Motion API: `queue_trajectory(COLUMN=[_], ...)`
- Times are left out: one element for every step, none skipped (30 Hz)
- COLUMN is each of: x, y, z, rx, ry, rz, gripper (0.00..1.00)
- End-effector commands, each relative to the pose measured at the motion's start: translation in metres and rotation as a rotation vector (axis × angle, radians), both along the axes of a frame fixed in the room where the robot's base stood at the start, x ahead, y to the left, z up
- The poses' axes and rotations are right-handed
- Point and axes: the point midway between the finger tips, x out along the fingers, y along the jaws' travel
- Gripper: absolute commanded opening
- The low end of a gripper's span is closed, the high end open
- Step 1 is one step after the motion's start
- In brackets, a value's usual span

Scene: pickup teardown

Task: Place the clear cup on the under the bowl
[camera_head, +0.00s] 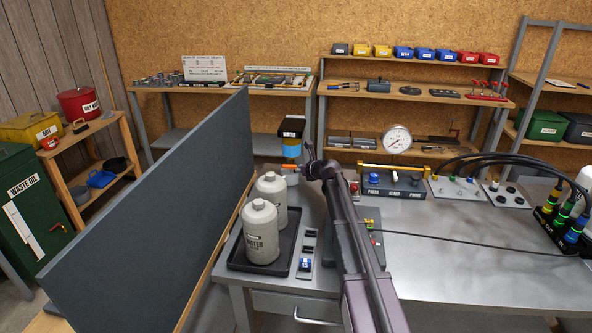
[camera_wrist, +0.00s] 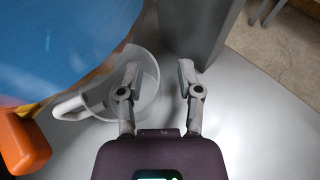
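The clear cup (camera_wrist: 150,98) stands at the left of centre in the wrist view, with its handle (camera_wrist: 70,106) to the left. The blue bowl (camera_wrist: 50,45) fills the upper left there. In the head view the bowl (camera_head: 291,149) hangs under a black-topped head (camera_head: 291,127). My gripper (camera_wrist: 158,75) is open. Its left finger overlaps the cup and its right finger is outside it, with the cup's right wall showing between them. I cannot tell whether either finger touches.
A grey upright (camera_wrist: 195,25) stands just beyond my fingers. An orange part (camera_wrist: 22,140) juts out at the left. White canisters (camera_head: 262,235) stand in a black tray (camera_head: 240,262) nearby. A tall grey panel (camera_head: 150,210) borders the left. The right bench top (camera_head: 460,265) has open room.

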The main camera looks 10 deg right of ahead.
Motion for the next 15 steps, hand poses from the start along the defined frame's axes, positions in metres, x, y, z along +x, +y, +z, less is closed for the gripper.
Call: queue_trajectory(x=[0.0000, 0.0000, 0.0000, 0.0000, 0.0000, 0.0000, 0.0000, -0.0001, 0.0000, 0.0001, 0.0001, 0.0000, -0.0020, -0.0041, -0.0070], y=[0.0001, 0.0002, 0.0002, 0.0002, 0.0002, 0.0002, 0.0002, 0.0003, 0.0003, 0.0003, 0.0004, 0.0004, -0.0005, -0.0014, -0.0029], z=[0.0000, 0.0000, 0.0000, 0.0000, 0.0000, 0.0001, 0.0002, 0.0004, 0.0009, 0.0015, 0.0021, 0.0032, 0.0040, 0.0049, 0.0064], rx=[0.000, 0.000, 0.000, 0.000, 0.000, 0.000, 0.000, 0.000, 0.000, 0.000, 0.000, 0.000, 0.000, 0.000, 0.000], ry=[0.000, 0.000, 0.000, 0.000, 0.000, 0.000, 0.000, 0.000, 0.000, 0.000, 0.000, 0.000, 0.000, 0.000, 0.000], rz=[0.000, 0.000, 0.000, 0.000, 0.000, 0.000, 0.000, 0.000, 0.000, 0.000, 0.000, 0.000, 0.000, 0.000, 0.000], gripper=[0.47, 0.47, 0.47, 0.47, 0.47, 0.47, 0.47, 0.47, 0.47, 0.47, 0.47, 0.47, 0.47, 0.47, 0.47])
